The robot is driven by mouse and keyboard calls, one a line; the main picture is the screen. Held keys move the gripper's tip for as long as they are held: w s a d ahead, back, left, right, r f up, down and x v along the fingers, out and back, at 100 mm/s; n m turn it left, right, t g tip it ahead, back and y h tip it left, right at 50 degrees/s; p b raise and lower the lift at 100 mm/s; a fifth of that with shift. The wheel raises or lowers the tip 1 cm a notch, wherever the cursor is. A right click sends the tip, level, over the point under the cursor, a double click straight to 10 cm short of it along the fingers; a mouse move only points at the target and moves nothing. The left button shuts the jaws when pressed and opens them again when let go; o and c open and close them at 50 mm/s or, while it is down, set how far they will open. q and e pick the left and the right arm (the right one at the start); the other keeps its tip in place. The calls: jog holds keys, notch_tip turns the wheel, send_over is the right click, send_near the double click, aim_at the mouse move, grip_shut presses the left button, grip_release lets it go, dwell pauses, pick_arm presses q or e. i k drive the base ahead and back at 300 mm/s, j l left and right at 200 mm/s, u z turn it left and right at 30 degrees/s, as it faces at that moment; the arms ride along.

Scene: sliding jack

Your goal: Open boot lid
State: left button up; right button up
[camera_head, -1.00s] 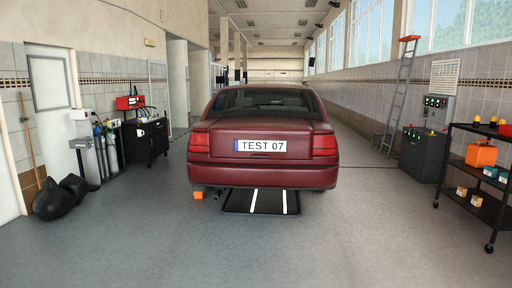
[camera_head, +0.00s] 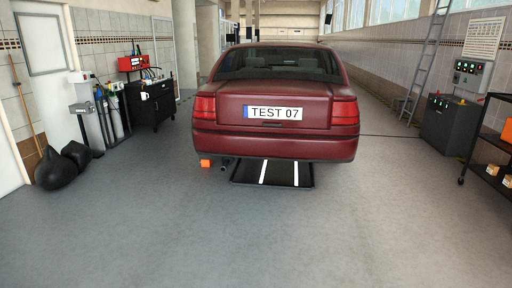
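A dark red car (camera_head: 274,145) stands ahead of me with its rear facing me, in the middle of the head view. Its boot lid (camera_head: 274,95) is shut, with the rear window above it and the white number plate "TEST 07" (camera_head: 274,113) on it. The tail lights sit on both sides of the lid. Neither of my grippers is in view.
A black platform with white stripes (camera_head: 248,174) lies under the car's rear. Black bags (camera_head: 62,166) and a black cabinet (camera_head: 150,108) are on the left. A grey control cabinet (camera_head: 450,125), ladder (camera_head: 428,60) and black shelf cart (camera_head: 490,160) are on the right. The floor before the car is clear.

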aim_at(261, 102)
jog(key=i+z, duration=0.15)
jog(key=i, duration=1.9)
